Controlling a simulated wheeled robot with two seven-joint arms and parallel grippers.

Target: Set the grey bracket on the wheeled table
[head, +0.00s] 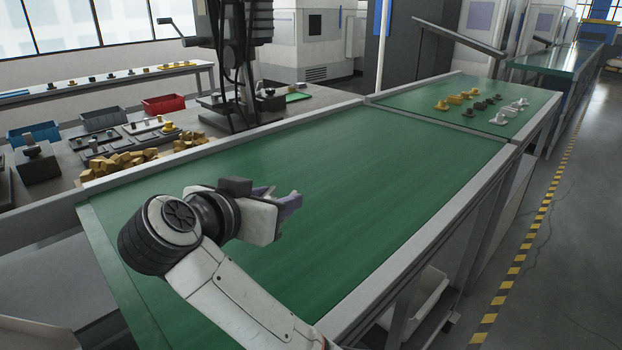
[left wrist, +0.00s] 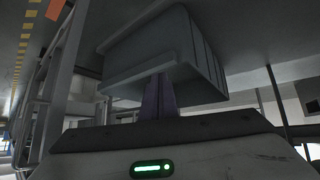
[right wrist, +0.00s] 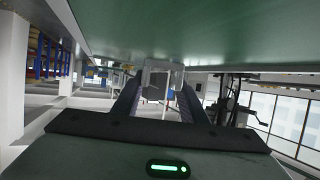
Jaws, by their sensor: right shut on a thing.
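My right gripper (head: 284,198) is held above the near green-topped table (head: 380,165), pointing to the right in the head view. In the right wrist view its two fingers (right wrist: 158,98) stand apart, with a grey, frame-like piece, the grey bracket (right wrist: 163,68), between their tips. The bracket is hard to make out in the head view. My left gripper is outside the head view. In the left wrist view its fingers (left wrist: 158,97) are together, with nothing seen between them, in front of a grey bin (left wrist: 165,60). No table wheels show, so I cannot tell which table is the wheeled one.
Several yellow and grey parts (head: 480,105) stand on the green top at the far end. The middle of the near green top is clear.

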